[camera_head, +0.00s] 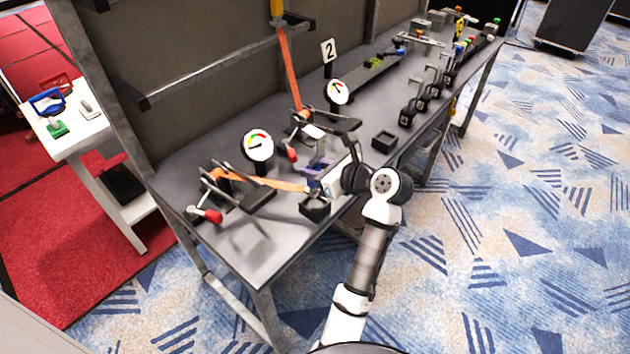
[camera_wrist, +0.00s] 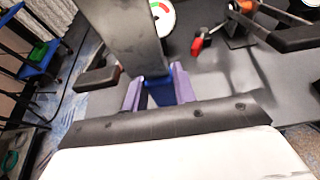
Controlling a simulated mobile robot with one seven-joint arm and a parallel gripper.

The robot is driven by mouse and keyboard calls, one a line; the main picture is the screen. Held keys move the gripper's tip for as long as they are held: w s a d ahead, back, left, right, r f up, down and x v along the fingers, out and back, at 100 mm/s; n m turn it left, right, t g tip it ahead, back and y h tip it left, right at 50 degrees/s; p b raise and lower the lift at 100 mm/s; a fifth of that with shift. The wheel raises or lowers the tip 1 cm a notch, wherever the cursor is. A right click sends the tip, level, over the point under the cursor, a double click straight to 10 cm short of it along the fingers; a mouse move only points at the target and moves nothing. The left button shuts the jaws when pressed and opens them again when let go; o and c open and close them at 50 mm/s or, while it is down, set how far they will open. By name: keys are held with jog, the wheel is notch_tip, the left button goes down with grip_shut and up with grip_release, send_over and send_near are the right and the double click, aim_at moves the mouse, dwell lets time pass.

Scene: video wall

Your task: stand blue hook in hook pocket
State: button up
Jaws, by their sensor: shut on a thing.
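My gripper (camera_head: 318,178) is low over the near part of the grey workbench in the head view. In the wrist view my gripper (camera_wrist: 158,90) has its two purple fingers shut on a blue piece, the blue hook (camera_wrist: 160,92); only a small part of it shows. In the head view the hook (camera_head: 313,187) is a small dark blue patch by the fingers. A small black open-topped box (camera_head: 315,208) stands just below it, at the bench's front edge. A second such box (camera_head: 384,141) stands farther right. I cannot tell which is the hook pocket, or whether the hook touches the nearer box.
Round gauges (camera_head: 257,145) stand behind my gripper. Black blocks with upright levers (camera_head: 408,115) line the bench farther right. A white side table (camera_head: 75,135) holds coloured handles.

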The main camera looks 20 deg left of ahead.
jog(key=shift+f, duration=2.3)
jog(key=shift+f, duration=0.1)
jog(key=o, duration=0.9)
jog(key=shift+f, duration=0.15)
jog(key=shift+r, duration=0.2)
jog(key=shift+s+d+r, duration=0.1)
jog(key=shift+d+r, duration=0.05)
jog(key=shift+d, duration=0.2)
jog(key=b+v, duration=0.1)
jog(key=v, duration=1)
jog(key=shift+d, duration=0.15)
